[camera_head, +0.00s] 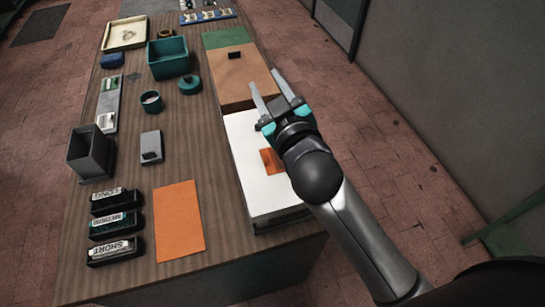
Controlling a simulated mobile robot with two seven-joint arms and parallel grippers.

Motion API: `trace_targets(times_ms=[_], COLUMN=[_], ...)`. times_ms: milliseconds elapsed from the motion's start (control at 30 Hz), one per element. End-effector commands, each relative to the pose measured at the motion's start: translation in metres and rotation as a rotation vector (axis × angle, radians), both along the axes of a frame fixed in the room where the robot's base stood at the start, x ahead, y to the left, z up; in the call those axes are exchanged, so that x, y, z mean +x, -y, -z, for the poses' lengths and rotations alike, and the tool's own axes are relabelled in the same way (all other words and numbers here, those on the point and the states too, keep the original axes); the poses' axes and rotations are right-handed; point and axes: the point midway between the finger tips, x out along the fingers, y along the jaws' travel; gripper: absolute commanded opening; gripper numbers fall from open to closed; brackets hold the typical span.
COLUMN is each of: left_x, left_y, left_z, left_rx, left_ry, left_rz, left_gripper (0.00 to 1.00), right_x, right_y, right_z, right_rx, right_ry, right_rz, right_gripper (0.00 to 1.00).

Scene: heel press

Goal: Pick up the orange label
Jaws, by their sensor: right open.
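A small orange square (269,160), which looks like the orange label, lies on the white top of a box or block (275,195) at the table's right edge. My right arm partly covers its right side. A larger flat orange sheet (179,220) lies on the wood near the front. My right gripper (266,82) is open with its two fingers apart, pointing away over the far end of the white top and the brown panel. I see nothing between the fingers. It is beyond the small orange square. My left gripper is out of view.
A dark grey bin (91,152), a light grey block (151,147), a teal box (167,59) and a cream tray (125,34) stand farther back. A brown panel (235,78) adjoins the white top. Bare wood shows mid-table.

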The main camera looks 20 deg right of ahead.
Motion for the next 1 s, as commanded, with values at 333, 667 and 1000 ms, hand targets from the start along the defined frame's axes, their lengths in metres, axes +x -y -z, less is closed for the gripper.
trace_targets(times_ms=[333,667,1000], left_x=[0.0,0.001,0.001], left_y=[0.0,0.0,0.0], left_z=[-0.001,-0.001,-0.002], left_rx=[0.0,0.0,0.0], left_ry=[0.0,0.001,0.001], left_rz=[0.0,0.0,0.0], left_gripper=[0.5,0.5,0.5], right_x=[-0.008,-0.073,-0.077], right_y=[-0.125,-0.226,-0.204], right_z=[-0.14,-0.122,-0.007], right_rx=[-0.27,-0.709,-1.343], right_ry=[0.689,1.017,0.799], right_rz=[-0.469,-1.091,-1.732], right_gripper=[0.45,0.45,0.45])
